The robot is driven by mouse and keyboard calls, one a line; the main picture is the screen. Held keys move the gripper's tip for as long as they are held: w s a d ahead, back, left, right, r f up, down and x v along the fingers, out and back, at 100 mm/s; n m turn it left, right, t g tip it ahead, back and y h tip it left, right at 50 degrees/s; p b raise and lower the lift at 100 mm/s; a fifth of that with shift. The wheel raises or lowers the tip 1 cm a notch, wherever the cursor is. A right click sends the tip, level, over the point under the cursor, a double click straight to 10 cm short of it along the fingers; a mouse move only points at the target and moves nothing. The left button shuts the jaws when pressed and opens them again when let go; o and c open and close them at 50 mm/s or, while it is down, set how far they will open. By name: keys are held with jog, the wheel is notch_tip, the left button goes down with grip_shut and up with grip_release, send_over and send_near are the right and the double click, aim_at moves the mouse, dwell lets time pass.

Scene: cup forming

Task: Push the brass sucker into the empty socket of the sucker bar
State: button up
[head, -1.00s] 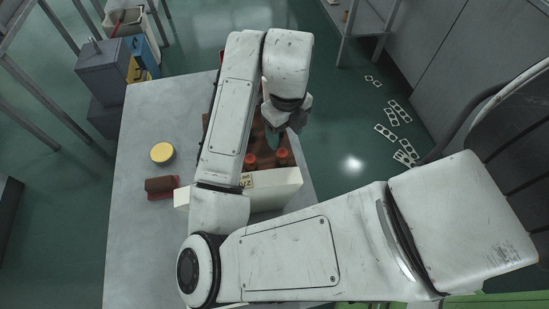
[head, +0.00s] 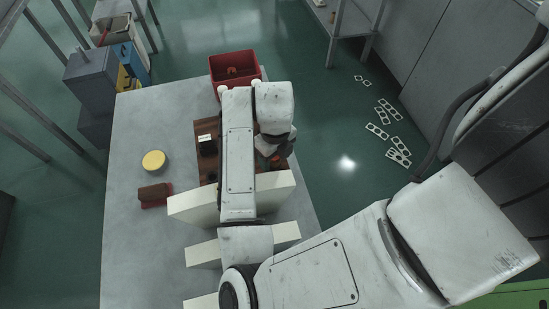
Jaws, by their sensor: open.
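I cannot pick out the brass sucker or the empty socket. A brown board (head: 211,165) lies on the table, mostly hidden under my arm. Dark round pieces and a small white label show at its left part. I cannot tell whether it is the sucker bar. My gripper (head: 274,153) hangs over the board's right side, mostly hidden behind my wrist. It is open. A small orange-red piece shows close by its fingers, and I cannot tell whether they touch.
A red bin (head: 250,66) with an orange-red piece inside stands at the table's far end. Cream blocks (head: 191,207) lie across the near part. A yellow-lidded tin (head: 153,161) and a brown brush-like block (head: 153,191) on red sit left. The table's left side is clear.

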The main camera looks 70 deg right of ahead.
jog(key=c, duration=1.1)
jog(key=shift+r, duration=0.1)
jog(key=shift+c, duration=0.2)
